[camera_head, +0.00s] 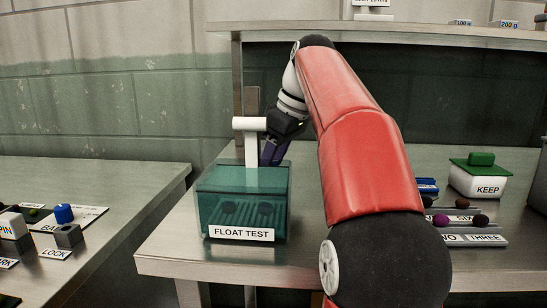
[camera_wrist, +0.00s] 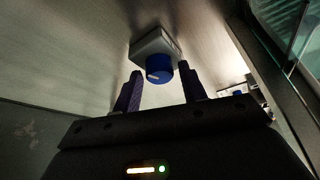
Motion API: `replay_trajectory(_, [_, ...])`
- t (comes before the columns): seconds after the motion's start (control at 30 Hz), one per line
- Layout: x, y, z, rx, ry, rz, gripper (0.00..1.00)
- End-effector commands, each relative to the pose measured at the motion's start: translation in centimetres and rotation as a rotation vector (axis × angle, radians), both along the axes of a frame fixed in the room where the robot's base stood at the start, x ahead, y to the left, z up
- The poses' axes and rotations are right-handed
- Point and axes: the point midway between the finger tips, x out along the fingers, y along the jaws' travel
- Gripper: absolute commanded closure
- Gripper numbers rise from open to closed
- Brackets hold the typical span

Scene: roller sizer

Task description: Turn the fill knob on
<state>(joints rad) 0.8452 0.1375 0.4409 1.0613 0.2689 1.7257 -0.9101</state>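A blue round knob with a pale mark (camera_wrist: 158,73) sits on a small grey block (camera_wrist: 150,44) in the wrist view. I cannot read a label naming it as the fill knob. My gripper (camera_wrist: 162,84) is open, with its two dark purple fingers apart and the knob in line with the gap between them. I cannot tell whether they touch it. In the head view my gripper (camera_head: 271,154) points down behind the teal FLOAT TEST tank (camera_head: 214,205), beside its white T-shaped spout (camera_head: 251,140). The knob is hidden there.
A white KEEP box with green lid (camera_head: 478,180) and trays with dark balls (camera_head: 479,220) stand on the right. A metal shelf (camera_head: 420,38) runs above. My red arm crosses the middle.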

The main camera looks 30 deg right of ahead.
Motion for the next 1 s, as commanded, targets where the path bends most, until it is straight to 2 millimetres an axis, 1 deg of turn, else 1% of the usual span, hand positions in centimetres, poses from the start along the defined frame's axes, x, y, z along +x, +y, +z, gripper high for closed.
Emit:
replay_trajectory(0.03, [0.0, 0.0, 0.0, 0.0, 0.0, 0.0, 0.65])
replay_trajectory(0.23, [0.0, 0.0, 0.01, 0.0, 0.0, 0.0, 0.91])
replay_trajectory(0.27, [0.0, 0.0, 0.01, 0.0, 0.0, 0.0, 0.93])
replay_trajectory(0.37, [0.0, 0.1, 0.05, -0.001, 0.001, -0.021, 0.93])
replay_trajectory(0.6, [-0.1, 0.36, 0.2, -0.002, 0.001, -0.275, 0.93])
replay_trajectory(0.7, [-0.11, 0.32, 0.14, -0.002, 0.002, -0.354, 0.93])
replay_trajectory(0.8, [-0.08, 0.28, 0.07, 0.0, 0.0, -0.39, 0.93])
replay_trajectory(1.0, [-0.07, 0.23, 0.0, 0.002, 0.0, -0.395, 0.93])
